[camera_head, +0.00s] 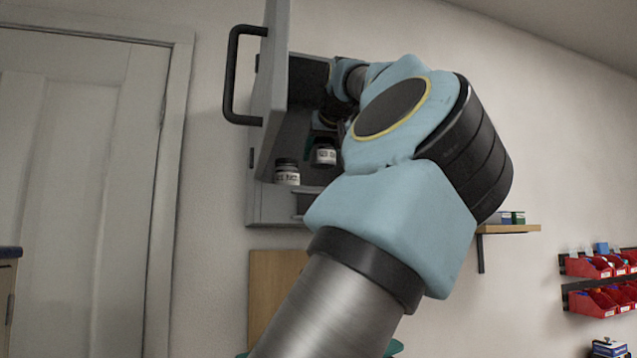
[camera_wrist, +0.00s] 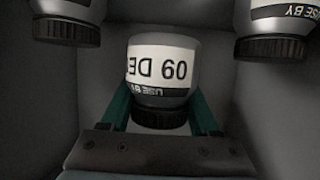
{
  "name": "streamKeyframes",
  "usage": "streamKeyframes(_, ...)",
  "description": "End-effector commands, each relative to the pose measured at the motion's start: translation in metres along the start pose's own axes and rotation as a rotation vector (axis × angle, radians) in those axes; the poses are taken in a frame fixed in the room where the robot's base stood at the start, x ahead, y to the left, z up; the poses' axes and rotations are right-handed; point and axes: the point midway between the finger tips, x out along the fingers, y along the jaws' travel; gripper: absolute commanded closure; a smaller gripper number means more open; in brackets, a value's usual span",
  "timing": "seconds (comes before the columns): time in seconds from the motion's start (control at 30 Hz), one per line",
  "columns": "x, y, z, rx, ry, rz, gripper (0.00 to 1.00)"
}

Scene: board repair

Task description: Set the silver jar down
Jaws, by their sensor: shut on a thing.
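My fingertips are mostly hidden there by my arm. I cannot tell whether the jar's base touches a surface.
Another labelled jar (camera_head: 287,173) stands at the cabinet's left front. In the wrist view, jars stand on the left (camera_wrist: 66,28) and right (camera_wrist: 272,42) of the held one. The cabinet door (camera_head: 268,85) with its black handle (camera_head: 232,75) is open on the left. Cabinet walls are close around.

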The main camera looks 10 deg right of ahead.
Motion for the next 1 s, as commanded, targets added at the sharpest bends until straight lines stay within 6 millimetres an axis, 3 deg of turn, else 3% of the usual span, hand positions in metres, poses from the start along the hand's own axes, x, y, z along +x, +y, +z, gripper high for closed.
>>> streamKeyframes(0.53,0.020,0.000,0.049,-0.001,0.000,-0.001,1.00)
streamKeyframes(0.97,0.023,-0.001,0.056,0.000,0.002,0.000,1.00)
streamKeyframes(1.0,0.023,-0.001,0.056,-0.001,0.002,0.000,0.37)
